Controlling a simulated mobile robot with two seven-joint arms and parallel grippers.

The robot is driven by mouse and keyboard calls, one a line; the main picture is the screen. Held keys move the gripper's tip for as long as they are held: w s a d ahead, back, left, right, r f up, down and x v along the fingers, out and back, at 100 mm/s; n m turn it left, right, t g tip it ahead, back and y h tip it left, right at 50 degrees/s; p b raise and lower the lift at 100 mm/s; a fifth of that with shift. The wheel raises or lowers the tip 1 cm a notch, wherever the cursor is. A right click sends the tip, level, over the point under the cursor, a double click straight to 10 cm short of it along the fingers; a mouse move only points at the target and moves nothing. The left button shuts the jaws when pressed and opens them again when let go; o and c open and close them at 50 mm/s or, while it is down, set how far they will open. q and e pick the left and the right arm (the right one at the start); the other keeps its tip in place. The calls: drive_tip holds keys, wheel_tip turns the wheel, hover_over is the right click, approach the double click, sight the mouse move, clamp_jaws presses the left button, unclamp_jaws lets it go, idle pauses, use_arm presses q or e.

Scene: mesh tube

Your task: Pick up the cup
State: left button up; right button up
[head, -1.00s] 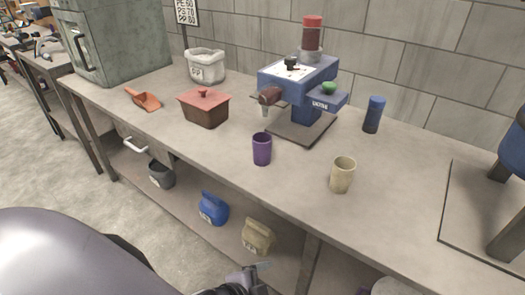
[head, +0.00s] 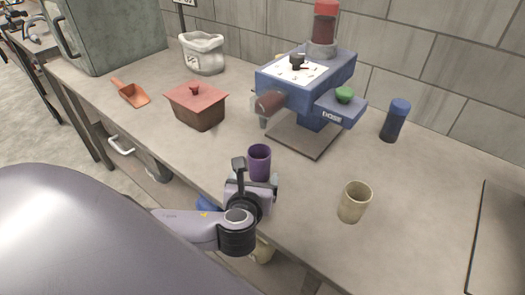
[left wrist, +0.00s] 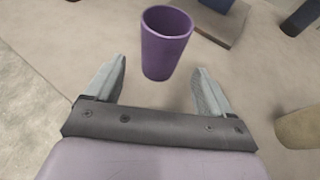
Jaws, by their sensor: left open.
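A purple cup (head: 259,161) stands upright on the counter in front of the blue machine. A beige cup (head: 354,202) stands upright to its right. My left gripper (head: 262,183) is at the counter's front edge, just in front of the purple cup, and hides its lower part in the head view. In the left wrist view the purple cup (left wrist: 166,42) stands beyond the fingertips, between their lines. My left gripper (left wrist: 158,80) is open and empty there, with a finger on either side. Part of the beige cup (left wrist: 299,128) shows at that view's right edge. My right gripper is not in view.
The blue machine (head: 309,84) stands behind the purple cup on a dark base plate (head: 300,136). A lidded brown box (head: 197,107), an orange scoop (head: 131,93) and a white bin (head: 202,53) are to the left. A blue cylinder (head: 395,121) stands at the right. Counter (head: 305,212) between the cups is clear.

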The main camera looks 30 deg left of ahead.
sight(260, 165)
use_arm(q)
drive_tip(key=shift+w+a, duration=0.3)
drive_tip(key=shift+w, duration=0.25)
drive_tip(key=shift+w+a+f, duration=0.25)
drive_tip(key=shift+w, duration=0.35)
drive_tip(key=shift+x, duration=2.7)
drive_tip(key=shift+f, duration=0.15)
drive_tip(key=c, duration=1.1)
